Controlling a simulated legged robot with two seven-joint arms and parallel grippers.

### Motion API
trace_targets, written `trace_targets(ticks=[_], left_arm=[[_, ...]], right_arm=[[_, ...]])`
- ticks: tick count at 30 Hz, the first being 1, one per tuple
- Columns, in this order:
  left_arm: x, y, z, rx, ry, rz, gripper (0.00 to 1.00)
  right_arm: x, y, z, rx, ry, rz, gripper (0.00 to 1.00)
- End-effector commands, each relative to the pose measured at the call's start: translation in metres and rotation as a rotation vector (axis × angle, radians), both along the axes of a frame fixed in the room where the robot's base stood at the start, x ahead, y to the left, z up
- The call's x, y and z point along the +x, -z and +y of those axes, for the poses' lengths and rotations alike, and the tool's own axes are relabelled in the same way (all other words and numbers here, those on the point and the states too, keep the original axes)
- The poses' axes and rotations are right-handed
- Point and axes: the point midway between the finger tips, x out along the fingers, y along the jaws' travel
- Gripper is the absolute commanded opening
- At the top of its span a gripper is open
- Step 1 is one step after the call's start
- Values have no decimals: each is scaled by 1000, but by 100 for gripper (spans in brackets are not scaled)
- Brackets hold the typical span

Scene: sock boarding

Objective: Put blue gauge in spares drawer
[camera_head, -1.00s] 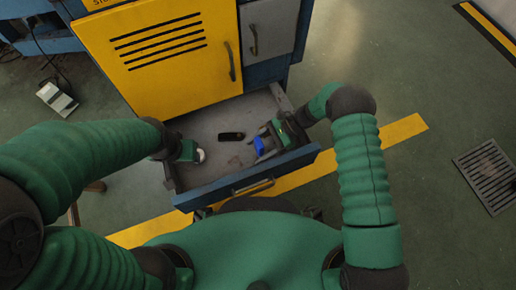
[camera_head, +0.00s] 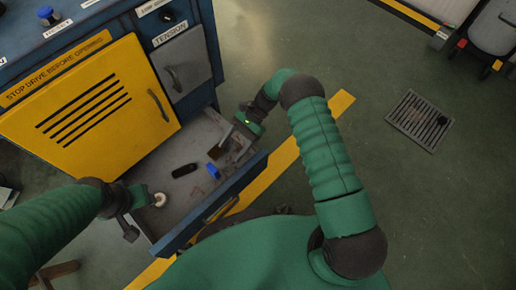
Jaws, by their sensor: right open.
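The blue gauge (camera_head: 213,171) lies in the open drawer (camera_head: 228,190) below the yellow cabinet door, right of the middle of its floor. My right gripper (camera_head: 238,133) is open, over the drawer's far right side, apart from the gauge. Its fingers are small and partly hidden by the wrist. My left gripper (camera_head: 143,200) is at the drawer's left side, beside a pale round thing (camera_head: 159,199). Whether its jaws are open or shut does not show clearly.
A black oblong object (camera_head: 184,170) lies in the drawer left of the gauge. The yellow door (camera_head: 80,110) and a grey door labelled TENSION (camera_head: 182,65) are closed above. A floor grate (camera_head: 420,120) lies to the right, with open floor around it.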

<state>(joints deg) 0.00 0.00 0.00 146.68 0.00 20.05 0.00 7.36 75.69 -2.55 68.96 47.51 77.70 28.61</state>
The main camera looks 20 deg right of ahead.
Motion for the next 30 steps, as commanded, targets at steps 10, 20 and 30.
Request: trace_targets(ticks=[10,20,30], left_arm=[[0,0,0,0,0,0,45],[0,0,0,0,0,0,45],[0,0,0,0,0,0,45]], right_arm=[[-50,-90,-55,-381,-386,-436,65],[-131,-161,-99,-654,-923,-944,65],[-144,-167,-102,-686,-1021,-1031,65]])
